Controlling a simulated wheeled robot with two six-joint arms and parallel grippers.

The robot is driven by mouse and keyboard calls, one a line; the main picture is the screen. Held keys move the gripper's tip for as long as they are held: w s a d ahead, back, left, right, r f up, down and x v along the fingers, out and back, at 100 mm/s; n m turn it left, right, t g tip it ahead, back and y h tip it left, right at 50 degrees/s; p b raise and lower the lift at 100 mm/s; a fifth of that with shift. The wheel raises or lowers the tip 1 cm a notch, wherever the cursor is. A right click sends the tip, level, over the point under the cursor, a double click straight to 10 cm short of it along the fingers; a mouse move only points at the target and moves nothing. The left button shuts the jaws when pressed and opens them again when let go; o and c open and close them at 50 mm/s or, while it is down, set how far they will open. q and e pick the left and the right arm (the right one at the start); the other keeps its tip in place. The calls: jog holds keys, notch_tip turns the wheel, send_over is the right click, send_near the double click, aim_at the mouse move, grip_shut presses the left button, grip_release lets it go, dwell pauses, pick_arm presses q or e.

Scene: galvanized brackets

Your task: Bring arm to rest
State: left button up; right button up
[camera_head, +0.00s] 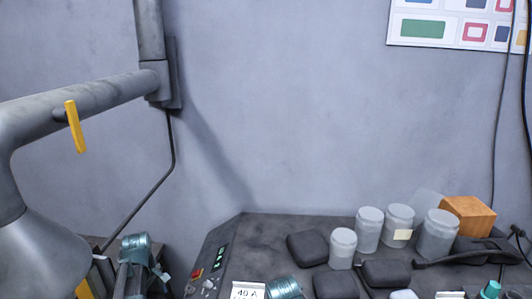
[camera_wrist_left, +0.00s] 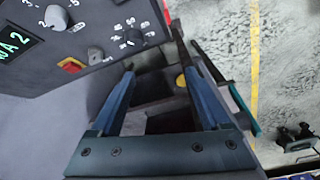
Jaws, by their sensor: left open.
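My left gripper (camera_wrist_left: 158,72) shows in the left wrist view with its two blue fingers spread apart. The gap between them is empty; dark, boxy shapes lie beyond the fingertips. A dark control panel (camera_wrist_left: 85,28) with knobs and a green-lit display is at the upper left, close to the left finger. No bracket can be made out.
A grey jointed duct (camera_head: 85,97) with a yellow handle (camera_head: 75,127) hangs at the left of the head view. The dark bench (camera_head: 255,230) carries grey jars (camera_head: 368,230), dark pouches (camera_head: 307,247) and a wooden block (camera_head: 468,215). A yellow floor line (camera_wrist_left: 254,60) runs at right.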

pick_arm(q)
jog(key=s+d+m, duration=0.5)
jog(key=d+m, duration=0.2)
jog(key=d, duration=0.2)
jog(key=s+d+m, duration=0.5)
jog(key=d+m, duration=0.2)
jog(key=d, duration=0.3)
jog(key=s+d+f+m+b, duration=0.1)
jog(key=s+d+f+b, duration=0.1)
jog(key=d+f+b, duration=0.3)
jog(key=s+d+f+m+y+b, duration=0.1)
jog(key=d+f+b, duration=0.4)
jog(key=f+b, duration=0.6)
jog(key=shift+s+m+g, duration=0.4)
jog(key=shift+s+m, duration=0.4)
jog(key=shift+s, duration=0.25)
pick_arm(e)
notch_tip(320, 180, down, 16)
jog(key=shift+w+d+f, duration=0.15)
jog(key=shift+d+f, duration=0.05)
pick_arm(q)
jog(key=shift+d+f, duration=0.1)
